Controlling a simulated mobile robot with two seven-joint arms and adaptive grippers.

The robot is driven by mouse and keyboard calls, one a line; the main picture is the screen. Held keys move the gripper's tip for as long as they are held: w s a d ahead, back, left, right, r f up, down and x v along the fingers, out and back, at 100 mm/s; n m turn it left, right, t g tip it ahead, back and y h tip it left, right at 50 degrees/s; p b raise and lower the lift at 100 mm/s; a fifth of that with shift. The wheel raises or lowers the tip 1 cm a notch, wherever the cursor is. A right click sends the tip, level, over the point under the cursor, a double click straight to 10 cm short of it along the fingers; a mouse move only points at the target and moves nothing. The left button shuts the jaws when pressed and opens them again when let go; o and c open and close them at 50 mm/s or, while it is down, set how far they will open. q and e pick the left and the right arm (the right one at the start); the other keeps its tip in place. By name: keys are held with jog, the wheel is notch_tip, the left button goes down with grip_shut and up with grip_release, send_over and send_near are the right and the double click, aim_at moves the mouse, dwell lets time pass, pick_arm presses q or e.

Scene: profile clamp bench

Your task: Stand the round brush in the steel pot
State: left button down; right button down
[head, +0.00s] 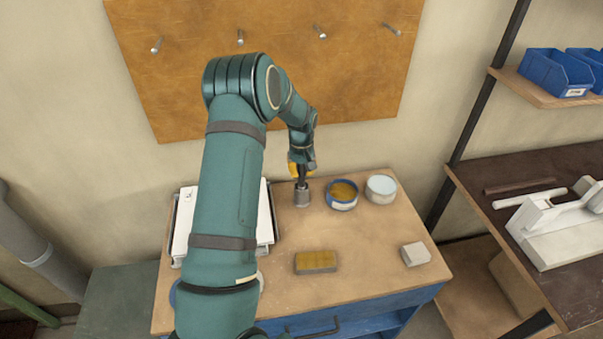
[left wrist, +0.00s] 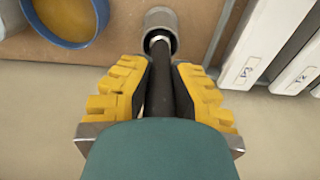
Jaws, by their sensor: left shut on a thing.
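The small grey steel pot (head: 302,197) stands on the wooden bench top, left of the round tins. It also shows at the top of the left wrist view (left wrist: 161,15). My left gripper (head: 301,168) is above the pot, its yellow-padded fingers shut on the dark handle of the round brush (left wrist: 160,85). The handle points down to the pot, and a pale band (left wrist: 158,41) shows at the pot's mouth. The brush's lower end appears to be inside the mouth; its tip is hidden, so I cannot tell whether it touches the bottom. My right gripper is out of view.
A blue-rimmed tin (head: 342,205) with yellow-brown contents and a pale tin (head: 381,195) stand right of the pot. A yellow-brown block (head: 316,262) and a white block (head: 415,254) lie nearer. The bench's middle is clear.

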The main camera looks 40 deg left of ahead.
pick_arm(q)
jog(key=shift+w+a+f, duration=0.1)
jog(key=shift+f, duration=0.55)
jog(key=c, duration=1)
grip_release()
jog(key=shift+f, duration=0.15)
jog(key=shift+c, duration=0.2)
jog(key=shift+r, duration=0.2)
